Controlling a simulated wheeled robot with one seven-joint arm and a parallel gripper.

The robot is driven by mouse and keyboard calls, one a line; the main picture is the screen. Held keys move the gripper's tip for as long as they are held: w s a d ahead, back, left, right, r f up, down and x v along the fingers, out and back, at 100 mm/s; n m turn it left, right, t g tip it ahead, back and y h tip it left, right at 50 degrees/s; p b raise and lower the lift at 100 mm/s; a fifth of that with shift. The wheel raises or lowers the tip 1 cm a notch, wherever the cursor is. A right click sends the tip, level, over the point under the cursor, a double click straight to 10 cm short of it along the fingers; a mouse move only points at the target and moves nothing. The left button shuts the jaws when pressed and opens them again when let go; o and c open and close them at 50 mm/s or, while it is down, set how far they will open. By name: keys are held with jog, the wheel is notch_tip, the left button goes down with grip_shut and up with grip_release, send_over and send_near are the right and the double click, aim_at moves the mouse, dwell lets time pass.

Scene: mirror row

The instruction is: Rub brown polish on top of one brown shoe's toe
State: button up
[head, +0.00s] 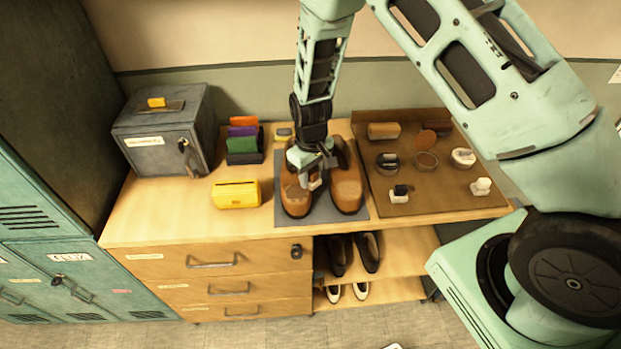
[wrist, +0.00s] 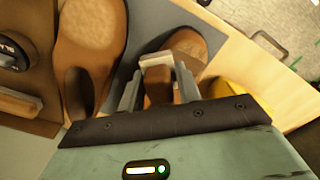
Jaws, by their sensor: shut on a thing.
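A pair of brown shoes stands on a grey mat (head: 325,208), toes toward the front of the bench. My gripper (head: 312,178) is over the left brown shoe (head: 296,203); the right brown shoe (head: 347,190) is beside it. In the wrist view my gripper (wrist: 158,92) is shut on a small applicator (wrist: 157,62) with pale and brown parts. The left shoe's toe (wrist: 190,42) shows just beyond it; I cannot tell whether they touch. The right shoe (wrist: 92,40) also shows there. An open tin of brown polish (head: 426,161) sits on the brown tray (head: 432,198).
The tray also holds a black tin (head: 387,163), a white tin (head: 463,158), brushes (head: 383,130) and two small applicators (head: 399,193). A yellow box (head: 236,194) stands left of the mat. A grey case (head: 165,130) is at the back left. More shoes (head: 354,252) are on shelves below.

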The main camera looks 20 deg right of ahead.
jog(key=shift+r+p, duration=1.35)
jog(key=shift+r, duration=1.2)
